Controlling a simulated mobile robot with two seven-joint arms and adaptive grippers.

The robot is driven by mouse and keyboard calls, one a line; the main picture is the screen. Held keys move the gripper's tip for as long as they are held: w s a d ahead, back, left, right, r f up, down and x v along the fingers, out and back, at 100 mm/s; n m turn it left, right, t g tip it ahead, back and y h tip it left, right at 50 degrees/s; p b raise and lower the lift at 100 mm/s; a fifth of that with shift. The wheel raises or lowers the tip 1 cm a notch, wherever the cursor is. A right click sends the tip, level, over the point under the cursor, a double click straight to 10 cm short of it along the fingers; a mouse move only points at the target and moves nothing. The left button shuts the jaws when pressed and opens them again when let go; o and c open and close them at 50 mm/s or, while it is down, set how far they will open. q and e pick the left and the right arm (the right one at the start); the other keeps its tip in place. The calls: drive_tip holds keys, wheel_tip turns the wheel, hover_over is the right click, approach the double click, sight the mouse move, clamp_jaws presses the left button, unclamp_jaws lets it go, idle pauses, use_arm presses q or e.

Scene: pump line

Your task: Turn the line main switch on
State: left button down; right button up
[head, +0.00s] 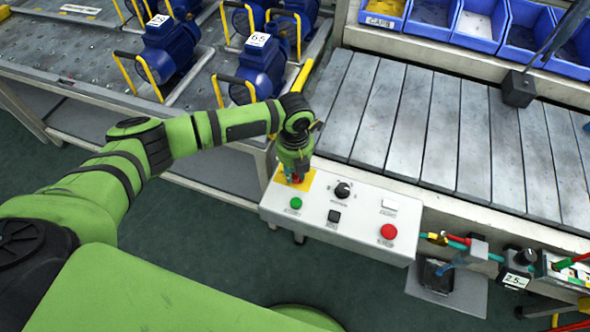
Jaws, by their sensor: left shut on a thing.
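The main switch (296,179) is at the left end of a light grey control box. It has a red part on a yellow plate (308,183). My left gripper (295,174) points down over the plate and is shut on the red part of the switch. The gripper covers most of the switch, so I cannot tell which way its handle is turned. My right gripper is not in the head view.
A slatted conveyor (430,125) lies behind. Blue pumps (172,48) stand at the upper left.

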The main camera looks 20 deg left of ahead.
use_arm(q)
drive_tip(key=shift+m, duration=0.7)
drive_tip(key=c, duration=1)
unclamp_jaws()
drive_tip(key=shift+c, duration=0.2)
wheel_tip(320, 180, up, 12)
